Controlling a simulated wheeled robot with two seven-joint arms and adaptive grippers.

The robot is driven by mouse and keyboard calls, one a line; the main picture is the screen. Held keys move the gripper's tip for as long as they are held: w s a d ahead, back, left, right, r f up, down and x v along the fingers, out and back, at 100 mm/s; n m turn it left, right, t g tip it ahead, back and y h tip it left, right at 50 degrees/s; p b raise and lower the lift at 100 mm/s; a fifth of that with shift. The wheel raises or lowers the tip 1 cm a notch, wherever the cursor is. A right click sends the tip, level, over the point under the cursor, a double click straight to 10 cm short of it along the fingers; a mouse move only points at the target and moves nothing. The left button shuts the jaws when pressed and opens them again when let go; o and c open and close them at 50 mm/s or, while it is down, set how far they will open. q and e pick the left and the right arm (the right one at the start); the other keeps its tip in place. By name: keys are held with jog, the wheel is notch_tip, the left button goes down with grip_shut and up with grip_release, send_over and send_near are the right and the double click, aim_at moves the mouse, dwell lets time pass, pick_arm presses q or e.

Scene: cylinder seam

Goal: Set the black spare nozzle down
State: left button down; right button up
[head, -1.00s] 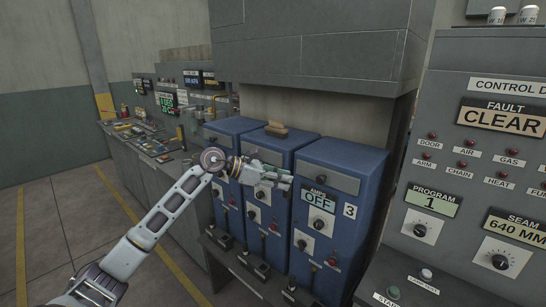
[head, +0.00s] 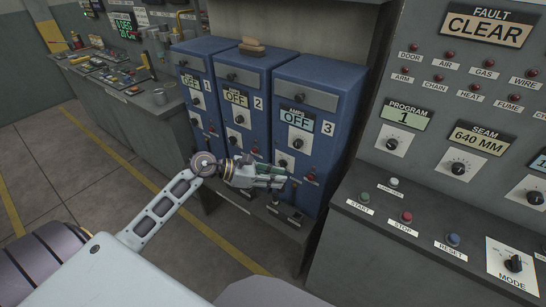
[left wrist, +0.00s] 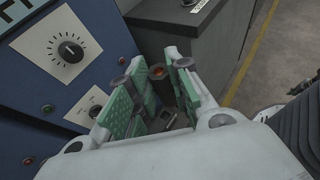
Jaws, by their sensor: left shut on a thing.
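My left gripper (head: 278,178) reaches in from the left in the head view, in front of the lower part of blue cabinets 2 and 3. In the left wrist view its green-padded fingers (left wrist: 152,76) are closed around a dark cylindrical piece, the black spare nozzle (left wrist: 160,86), with an orange-brown spot at its end. The nozzle is largely hidden by the fingers and cannot be made out in the head view. Whether it touches any surface cannot be told. My right gripper is in neither view.
A low dark ledge (head: 300,228) with levers runs below the blue cabinets (head: 318,85). A tan object (head: 252,47) lies on top of cabinet 2. The control desk (head: 400,245) with buttons stands at right.

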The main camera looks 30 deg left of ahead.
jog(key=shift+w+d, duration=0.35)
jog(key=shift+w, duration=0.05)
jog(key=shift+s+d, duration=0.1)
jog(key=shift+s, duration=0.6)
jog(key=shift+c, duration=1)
pick_arm(q)
jog(key=s+d+f, duration=0.2)
jog(key=s, duration=0.1)
jog(key=shift+s+f, duration=0.15)
jog(key=shift+f, duration=0.25)
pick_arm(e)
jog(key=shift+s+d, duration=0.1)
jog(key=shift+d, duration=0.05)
